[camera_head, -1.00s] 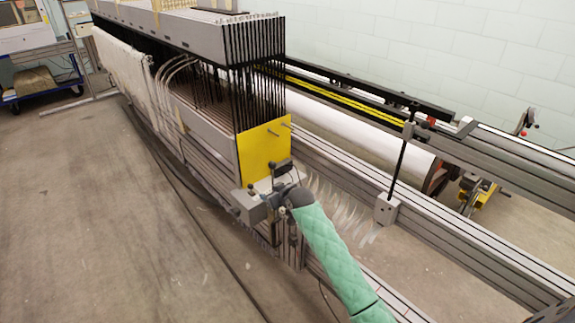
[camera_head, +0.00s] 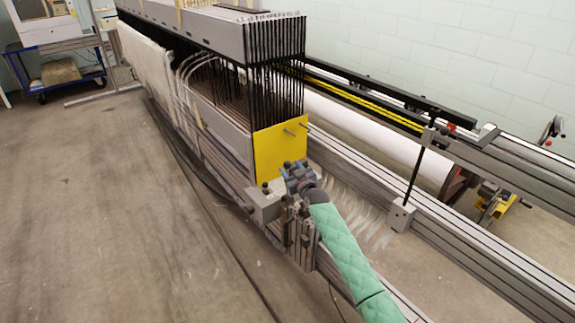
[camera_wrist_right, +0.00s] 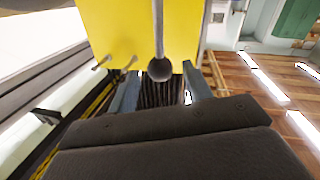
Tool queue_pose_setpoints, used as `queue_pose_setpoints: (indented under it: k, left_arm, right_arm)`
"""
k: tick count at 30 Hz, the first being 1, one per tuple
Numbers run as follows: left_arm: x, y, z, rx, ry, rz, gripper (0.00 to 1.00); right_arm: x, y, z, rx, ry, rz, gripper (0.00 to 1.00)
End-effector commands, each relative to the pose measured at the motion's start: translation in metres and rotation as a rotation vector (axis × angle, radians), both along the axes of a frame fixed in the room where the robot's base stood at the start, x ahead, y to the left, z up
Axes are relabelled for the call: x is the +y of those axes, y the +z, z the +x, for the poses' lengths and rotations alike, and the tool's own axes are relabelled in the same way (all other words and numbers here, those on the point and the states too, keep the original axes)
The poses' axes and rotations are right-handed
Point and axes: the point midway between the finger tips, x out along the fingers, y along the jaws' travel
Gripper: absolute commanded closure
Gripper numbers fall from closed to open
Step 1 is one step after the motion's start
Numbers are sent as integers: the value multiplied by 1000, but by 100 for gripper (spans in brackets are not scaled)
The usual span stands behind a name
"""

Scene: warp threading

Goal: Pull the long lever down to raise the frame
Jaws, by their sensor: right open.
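A thin metal rod with a black ball knob (camera_wrist_right: 160,69), which looks like the long lever, stands in front of the yellow plate (camera_wrist_right: 125,30) in the right wrist view. My right gripper (camera_wrist_right: 160,92) is open, with the knob appearing between its blue-grey fingers; I cannot tell whether they touch it. In the head view my right gripper (camera_head: 294,170) is at the lower edge of the yellow plate (camera_head: 280,147), above a grey block (camera_head: 263,207). The lever is not clear there. The frame (camera_head: 275,38) with many black bars is above the plate. My left gripper is not in view.
A black upright rod (camera_head: 418,170) on a grey block (camera_head: 402,213) stands to the right on the metal rail (camera_head: 470,240). Two pegs (camera_head: 297,128) stick out of the yellow plate. Open floor (camera_head: 110,230) is at left. A blue cart (camera_head: 60,75) stands far left.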

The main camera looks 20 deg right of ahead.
Motion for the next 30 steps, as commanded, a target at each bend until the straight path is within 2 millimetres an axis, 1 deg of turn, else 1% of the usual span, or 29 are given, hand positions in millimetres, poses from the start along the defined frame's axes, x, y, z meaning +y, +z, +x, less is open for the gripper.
queue_pose_setpoints:
  k: [1,3,7,12,19,20,21,27,30]
  left_arm:
    - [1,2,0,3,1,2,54]
    - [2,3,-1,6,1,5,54]
    - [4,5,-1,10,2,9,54]
    - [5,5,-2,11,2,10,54]
    - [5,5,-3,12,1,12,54]
    - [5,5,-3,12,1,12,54]
    - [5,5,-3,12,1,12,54]
    - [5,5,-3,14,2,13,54]
    - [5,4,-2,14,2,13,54]
  right_arm:
    - [1,2,8,0,0,0,50]
    - [3,0,15,1,1,2,50]
    - [4,0,25,1,1,1,50]
    - [5,0,31,1,0,0,50]
    - [5,0,31,1,1,1,50]
    - [5,0,31,1,1,1,54]
    - [5,0,31,1,1,1,62]
    - [5,0,31,1,1,1,100]
    - [5,0,31,1,1,1,100]
